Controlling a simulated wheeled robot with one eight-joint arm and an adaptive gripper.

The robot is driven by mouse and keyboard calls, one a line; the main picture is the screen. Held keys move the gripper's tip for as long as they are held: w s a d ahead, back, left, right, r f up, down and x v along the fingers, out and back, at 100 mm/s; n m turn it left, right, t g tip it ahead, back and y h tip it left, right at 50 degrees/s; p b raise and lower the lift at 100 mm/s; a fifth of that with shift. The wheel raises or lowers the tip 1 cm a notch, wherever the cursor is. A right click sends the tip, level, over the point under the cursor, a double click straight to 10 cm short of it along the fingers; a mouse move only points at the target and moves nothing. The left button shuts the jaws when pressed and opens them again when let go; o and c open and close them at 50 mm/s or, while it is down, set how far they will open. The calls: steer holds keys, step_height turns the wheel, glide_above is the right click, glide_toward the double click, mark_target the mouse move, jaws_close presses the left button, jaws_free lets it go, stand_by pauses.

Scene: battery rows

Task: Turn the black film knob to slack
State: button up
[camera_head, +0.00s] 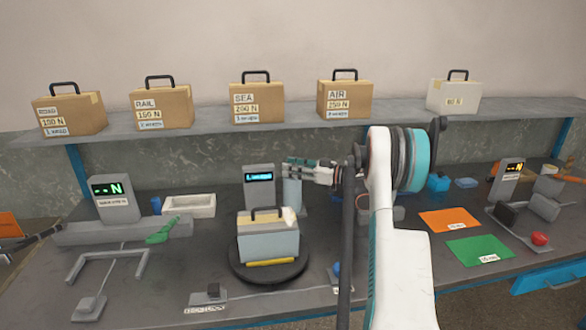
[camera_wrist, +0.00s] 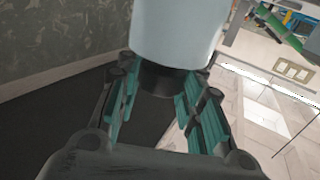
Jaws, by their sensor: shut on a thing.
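My gripper (camera_wrist: 165,72) is shut on the black film knob (camera_wrist: 158,82), with one teal-padded finger on either side of it in the wrist view. The knob sits at the end of the pale blue film roll (camera_wrist: 178,32). In the head view the gripper (camera_head: 290,168) is at the top of the upright film roll (camera_head: 292,192), and the knob is hidden there by the fingers. The knob's setting cannot be read. A grey post with a lit display (camera_head: 259,177) stands just left of the roll.
A box with a handle (camera_head: 268,242) stands on a black turntable (camera_head: 242,272) in front of the roll. A scale display (camera_head: 108,190) and white tray (camera_head: 189,206) are to the left. Orange (camera_head: 450,221) and green (camera_head: 480,250) sheets lie right. Cases line the shelf (camera_head: 215,120) above.

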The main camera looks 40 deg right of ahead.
steer(key=shift+f, duration=0.15)
steer(key=o, duration=1.1)
steer(key=v, duration=1.2)
